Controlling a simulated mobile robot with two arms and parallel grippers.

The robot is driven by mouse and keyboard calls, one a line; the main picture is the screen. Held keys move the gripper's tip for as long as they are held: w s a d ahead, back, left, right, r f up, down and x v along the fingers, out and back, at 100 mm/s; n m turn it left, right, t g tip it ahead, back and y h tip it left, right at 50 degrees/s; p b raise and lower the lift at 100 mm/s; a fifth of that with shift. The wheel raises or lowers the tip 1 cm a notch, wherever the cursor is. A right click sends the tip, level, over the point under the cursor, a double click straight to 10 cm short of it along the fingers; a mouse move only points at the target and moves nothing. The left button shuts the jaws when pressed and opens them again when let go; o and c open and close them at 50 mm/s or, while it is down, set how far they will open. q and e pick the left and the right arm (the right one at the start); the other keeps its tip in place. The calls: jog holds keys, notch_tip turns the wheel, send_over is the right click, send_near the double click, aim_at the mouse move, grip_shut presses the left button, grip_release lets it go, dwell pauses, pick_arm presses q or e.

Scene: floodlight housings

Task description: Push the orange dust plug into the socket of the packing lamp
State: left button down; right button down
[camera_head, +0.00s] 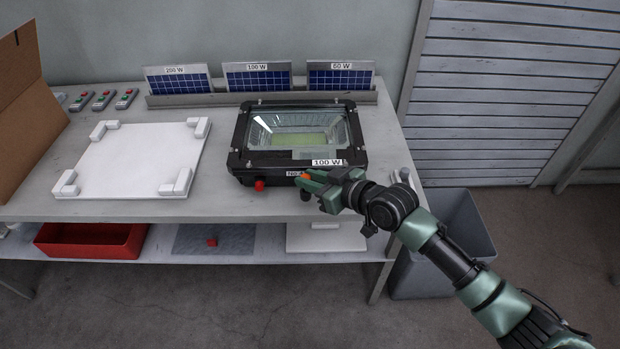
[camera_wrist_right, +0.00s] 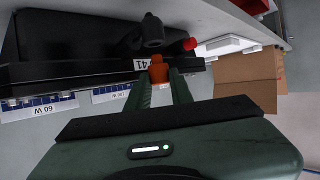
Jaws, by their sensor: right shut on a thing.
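The packing lamp (camera_head: 240,158) is a black floodlight housing with a glass front and a 100 W label, lying on the table. A red cap (camera_head: 259,186) sits on its front edge; it also shows in the wrist view (camera_wrist_right: 190,43). My right gripper (camera_head: 312,186) is at the lamp's front edge, shut on the orange dust plug (camera_wrist_right: 158,71). The plug shows as a small orange spot in the head view (camera_head: 305,176). In the wrist view a black round fitting (camera_wrist_right: 151,32) lies just beyond the plug; I cannot tell whether they touch. My left gripper is out of view.
A white board with corner blocks (camera_head: 140,155) lies left of the lamp. Solar panels (camera_head: 257,77) stand behind it. A cardboard box (camera_head: 30,110) is at the far left. A red tray (camera_head: 90,242) is on the lower shelf. A grey bin (camera_head: 445,245) stands right of the table.

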jog(key=shift+p, duration=0.35)
dwell(0.6)
jog(key=shift+f+b, duration=1)
jog(key=shift+f, duration=0.3)
jog(key=c, duration=1.2)
grip_release()
jog(key=shift+o, duration=0.2)
jog(key=v, duration=0.8)
